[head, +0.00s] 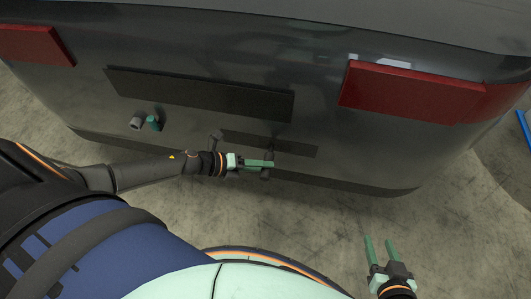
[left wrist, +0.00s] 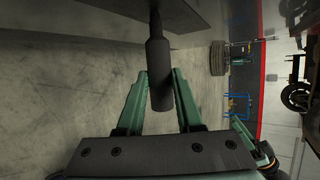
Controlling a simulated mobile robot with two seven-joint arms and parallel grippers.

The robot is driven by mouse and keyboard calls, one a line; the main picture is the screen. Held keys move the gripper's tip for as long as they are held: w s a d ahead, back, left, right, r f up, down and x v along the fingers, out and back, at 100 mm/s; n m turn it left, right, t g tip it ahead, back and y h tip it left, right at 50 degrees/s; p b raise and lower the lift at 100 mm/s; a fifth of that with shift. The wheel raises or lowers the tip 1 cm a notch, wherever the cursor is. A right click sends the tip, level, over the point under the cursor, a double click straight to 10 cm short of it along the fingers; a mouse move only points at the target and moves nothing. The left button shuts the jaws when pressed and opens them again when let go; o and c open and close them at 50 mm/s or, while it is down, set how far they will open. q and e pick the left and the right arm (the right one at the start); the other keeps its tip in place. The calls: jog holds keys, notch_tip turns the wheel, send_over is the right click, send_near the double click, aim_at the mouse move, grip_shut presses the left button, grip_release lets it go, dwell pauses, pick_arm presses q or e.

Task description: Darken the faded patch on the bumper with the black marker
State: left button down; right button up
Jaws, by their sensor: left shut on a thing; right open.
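My left gripper (head: 258,163) is shut on a dark marker in front of the bumper's lower middle. In the left wrist view the black marker (left wrist: 158,80) stands between the green fingers, its narrow end toward the dark bodywork (left wrist: 115,22). I cannot tell whether the tip touches. Just behind the gripper, a flat dark rectangular strip (head: 295,147) lies on the grey bumper (head: 365,178); I cannot tell whether it is the faded patch. My right gripper (head: 380,251) is open and empty over the floor at the lower right.
Red tail lights (head: 415,92) and (head: 33,45) flank a dark plate panel (head: 195,92). A short grey cylinder (head: 136,123) and a teal one (head: 153,123) show left of my left gripper. The concrete floor (head: 455,235) is clear around my right gripper. A tyre (left wrist: 217,58) stands in the background.

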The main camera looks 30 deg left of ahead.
pick_arm(q)
jog(key=a, duration=0.1)
jog(key=s+a, duration=0.1)
jog(key=a, duration=0.1)
jog(key=a+b, duration=0.1)
jog(key=a, duration=0.1)
jog(key=shift+s+a, duration=0.25)
dwell(0.7)
jog(key=shift+d, duration=0.15)
dwell(0.3)
